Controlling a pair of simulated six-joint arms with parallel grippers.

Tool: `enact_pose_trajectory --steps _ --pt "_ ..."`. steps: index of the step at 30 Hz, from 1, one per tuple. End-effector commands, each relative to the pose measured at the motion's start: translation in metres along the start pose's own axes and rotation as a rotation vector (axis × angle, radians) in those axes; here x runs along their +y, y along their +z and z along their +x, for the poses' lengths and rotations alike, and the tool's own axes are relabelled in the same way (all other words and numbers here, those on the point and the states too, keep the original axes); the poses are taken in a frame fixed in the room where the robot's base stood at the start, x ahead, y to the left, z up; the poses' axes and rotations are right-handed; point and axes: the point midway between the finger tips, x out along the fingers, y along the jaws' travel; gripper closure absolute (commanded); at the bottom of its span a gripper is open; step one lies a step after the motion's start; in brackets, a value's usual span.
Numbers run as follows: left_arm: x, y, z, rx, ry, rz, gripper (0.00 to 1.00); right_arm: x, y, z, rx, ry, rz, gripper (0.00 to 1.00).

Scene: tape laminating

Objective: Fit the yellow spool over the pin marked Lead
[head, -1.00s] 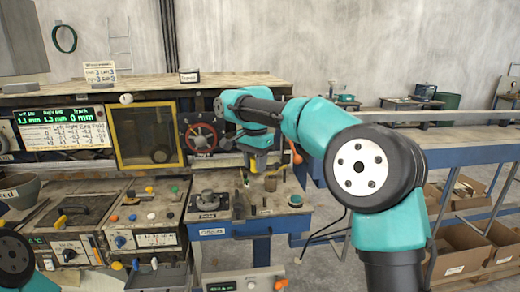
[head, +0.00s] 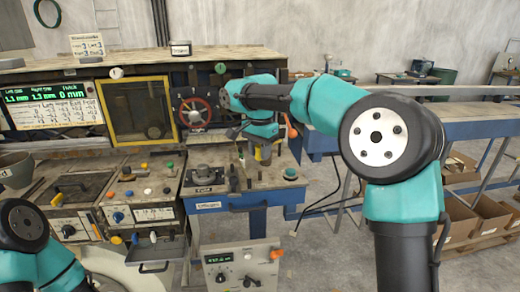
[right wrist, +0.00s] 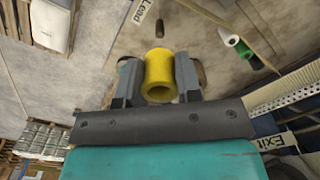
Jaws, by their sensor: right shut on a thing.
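The yellow spool (right wrist: 159,75) sits between the two fingers of my right gripper (right wrist: 159,88) in the right wrist view, and they are shut on it. In the head view my right gripper (head: 263,155) hangs over the right part of the small bench, hiding most of the spool. In the right wrist view the label Lead (right wrist: 141,11) is at the top, with a thin brown pin (right wrist: 160,28) near it. The spool appears apart from this pin. The left arm shows only at the lower left of the head view; its gripper is out of frame.
The small bench (head: 232,200) carries other pins and a dark fixture (head: 203,177) on its left. A green knob (head: 290,173) is at its right side. In the right wrist view a white and a green cylinder (right wrist: 243,48) lie at the upper right, above the Exit label (right wrist: 297,137).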

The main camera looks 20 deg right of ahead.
Motion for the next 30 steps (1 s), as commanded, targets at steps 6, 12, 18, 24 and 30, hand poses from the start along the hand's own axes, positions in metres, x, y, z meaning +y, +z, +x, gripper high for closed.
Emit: enact_pose_trajectory --steps 6,12,18,24,30 --pt "0.000 0.000 0.000 0.000 0.000 0.000 0.57 0.000 0.000 0.009 0.000 0.002 0.000 0.90" --pt "0.000 0.000 0.000 0.000 0.000 0.000 0.57 0.000 0.000 0.017 0.000 0.002 0.000 0.90" --pt "0.000 0.000 0.000 0.000 0.000 0.000 0.57 0.000 0.000 0.024 0.000 0.001 0.000 0.90" --pt "0.000 0.000 0.000 0.000 0.000 0.000 0.57 0.000 0.000 0.032 0.000 0.002 -0.001 0.90" --pt "0.000 0.000 0.000 0.000 0.000 0.000 0.57 0.000 0.000 0.039 0.000 0.001 0.000 0.90"
